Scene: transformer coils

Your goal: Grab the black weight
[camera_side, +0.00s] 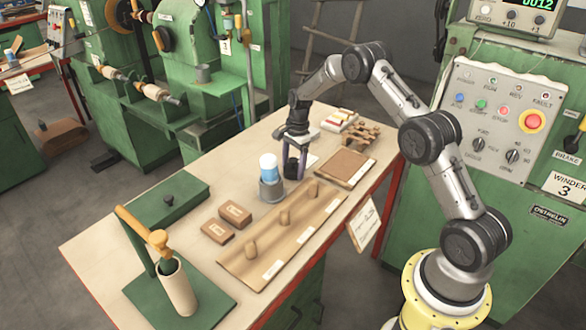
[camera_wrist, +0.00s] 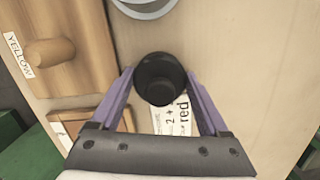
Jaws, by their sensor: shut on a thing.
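The black weight (camera_wrist: 160,78) is a dark round piece that sits between the purple fingers of my gripper (camera_wrist: 160,92) in the wrist view. In the side view the black weight (camera_side: 291,167) shows as a dark shape between the fingertips of my gripper (camera_side: 291,172), low over the table. My gripper is shut on it. I cannot tell whether the weight touches the table. Part of it is hidden by the fingers in the side view.
A grey cup with a blue and white bottle (camera_side: 269,172) stands just left of my gripper. A pegged wooden board (camera_side: 284,230) lies in front, a brown tray (camera_side: 345,168) to the right. A green stand with a tube (camera_side: 176,288) is at the near left.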

